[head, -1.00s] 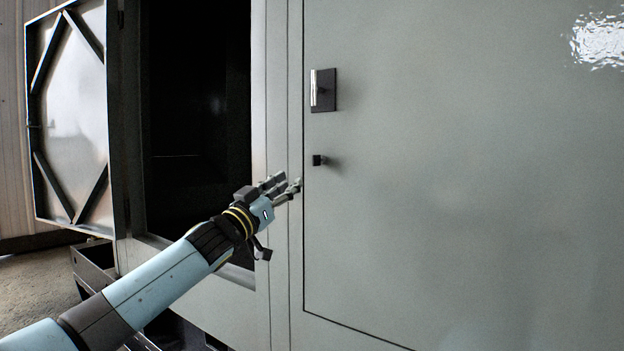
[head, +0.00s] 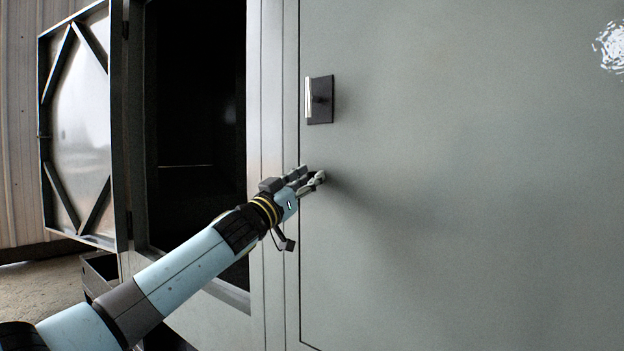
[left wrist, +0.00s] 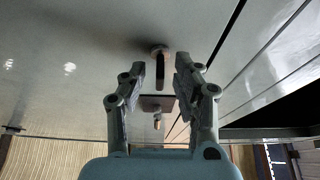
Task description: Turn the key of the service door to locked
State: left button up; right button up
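The service door (head: 450,200) is a closed grey-green panel. Its handle, on a dark plate (head: 326,100), sits near the door's left edge. My left gripper (head: 313,177) is just below the handle, close to the door face, and hides the key in the head view. In the left wrist view the small key (left wrist: 159,54) stands out from the door, just beyond and roughly between the fingertips of my open left gripper (left wrist: 161,78). The fingers appear not to grip it. The handle plate (left wrist: 153,103) shows between the fingers. My right gripper is out of view.
Left of the door is a dark open bay (head: 195,130) with a frame post beside it. Another braced door panel (head: 80,125) stands swung open at the far left. An open dark box (head: 98,268) sits low beside the bay. The door face to the right is clear.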

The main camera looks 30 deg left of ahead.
pick_arm(q)
jog(key=shift+c, duration=1.2)
grip_shut()
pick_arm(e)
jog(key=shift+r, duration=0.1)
